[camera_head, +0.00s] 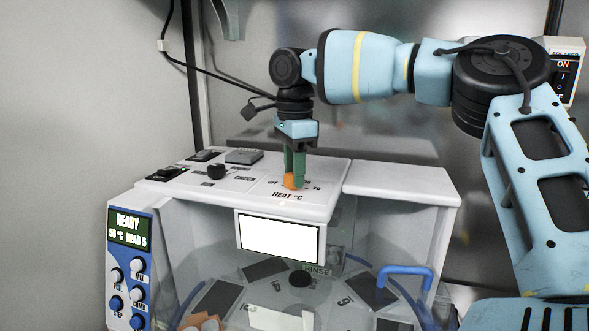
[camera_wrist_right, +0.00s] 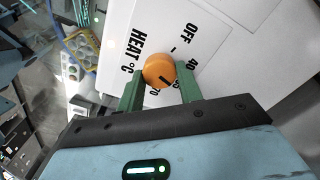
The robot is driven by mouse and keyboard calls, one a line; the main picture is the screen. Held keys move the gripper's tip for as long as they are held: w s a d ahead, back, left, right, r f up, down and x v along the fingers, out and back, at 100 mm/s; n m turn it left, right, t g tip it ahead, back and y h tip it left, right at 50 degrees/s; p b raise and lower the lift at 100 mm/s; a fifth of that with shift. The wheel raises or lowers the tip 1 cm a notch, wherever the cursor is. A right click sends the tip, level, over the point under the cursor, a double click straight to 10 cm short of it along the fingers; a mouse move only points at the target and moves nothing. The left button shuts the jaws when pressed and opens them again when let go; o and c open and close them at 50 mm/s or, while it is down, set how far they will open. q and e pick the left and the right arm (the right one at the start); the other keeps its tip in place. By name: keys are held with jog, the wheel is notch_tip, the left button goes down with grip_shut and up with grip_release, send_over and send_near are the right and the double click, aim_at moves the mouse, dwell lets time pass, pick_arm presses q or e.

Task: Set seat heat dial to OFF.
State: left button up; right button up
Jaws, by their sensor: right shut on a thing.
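The seat heat dial (camera_head: 291,182) is a small orange knob on the white top panel of the machine, above the printed words HEAT °C. It shows larger in the right wrist view (camera_wrist_right: 157,69), with OFF, 40 and 70 printed around it. A dark line on the knob points toward the lower right, on the side of the 70 label and away from OFF. My right gripper (camera_head: 294,180) points down from above, its green fingers on either side of the knob and shut on it. The fingers (camera_wrist_right: 159,82) partly cover the scale. My left gripper is out of view.
A black knob (camera_head: 216,171) and dark switches sit left of the dial on the same top. A control panel (camera_head: 131,265) reading READY stands at the front left. A blue handle (camera_head: 405,272) is on the clear front. The top's right section (camera_head: 400,180) is bare.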

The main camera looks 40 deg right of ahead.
jog(key=n, duration=0.9)
jog(key=shift+n, duration=0.4)
jog(key=n, duration=0.4)
jog(key=shift+w+n, duration=0.1)
jog(key=shift+n, duration=0.2)
jog(key=n, duration=0.4)
jog(key=shift+n, duration=0.3)
jog(key=o, duration=1)
